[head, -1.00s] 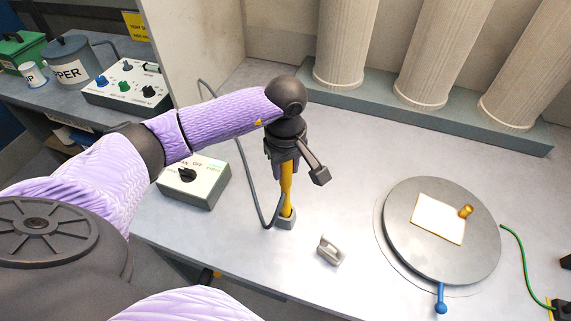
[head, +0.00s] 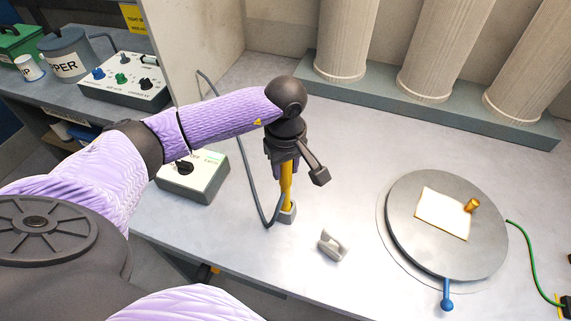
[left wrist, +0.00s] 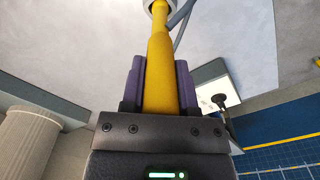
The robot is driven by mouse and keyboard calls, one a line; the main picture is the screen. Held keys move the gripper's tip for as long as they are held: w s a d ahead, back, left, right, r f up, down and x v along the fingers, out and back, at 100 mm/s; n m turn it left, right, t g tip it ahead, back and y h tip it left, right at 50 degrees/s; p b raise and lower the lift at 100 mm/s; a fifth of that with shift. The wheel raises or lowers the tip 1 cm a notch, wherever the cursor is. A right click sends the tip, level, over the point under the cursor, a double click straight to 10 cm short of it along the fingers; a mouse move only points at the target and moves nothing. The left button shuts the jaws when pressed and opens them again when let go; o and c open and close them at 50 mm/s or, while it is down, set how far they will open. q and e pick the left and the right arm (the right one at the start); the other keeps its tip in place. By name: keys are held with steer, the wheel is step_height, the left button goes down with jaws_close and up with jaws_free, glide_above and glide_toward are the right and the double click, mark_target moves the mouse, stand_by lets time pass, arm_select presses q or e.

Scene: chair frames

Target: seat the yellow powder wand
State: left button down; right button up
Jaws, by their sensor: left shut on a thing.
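The yellow powder wand (head: 287,190) is upright in my left gripper (head: 285,160), which is shut around its upper part. A grey block-like piece (head: 287,214) is at the wand's lower end, close to the bench top; I cannot tell whether it is part of the wand. A grey hose (head: 250,185) loops to that lower end. In the left wrist view the yellow wand (left wrist: 160,60) runs between the purple fingers of my left gripper (left wrist: 160,85). A small light-grey notched holder (head: 333,245) stands empty on the bench, right of the wand. My right gripper is out of view.
A round grey turntable (head: 410,245) with a blue knob carries a white plate (head: 435,215) with a brass-coloured peg. A control box (head: 205,180) with a black dial stands left of the wand. Pale columns (head: 430,50) stand behind. The bench between holder and turntable is clear.

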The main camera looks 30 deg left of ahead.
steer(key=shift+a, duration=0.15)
arm_select(q)
steer(key=c, duration=0.6)
jaws_free()
steer(key=shift+c, duration=0.2)
steer(key=o, duration=0.4)
steer(key=shift+c, duration=0.2)
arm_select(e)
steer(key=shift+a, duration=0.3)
arm_select(q)
step_height(320, 180, up, 9)
steer(key=shift+r+p, duration=0.1)
steer(key=shift+p, duration=0.3)
steer(key=shift+r, duration=0.35)
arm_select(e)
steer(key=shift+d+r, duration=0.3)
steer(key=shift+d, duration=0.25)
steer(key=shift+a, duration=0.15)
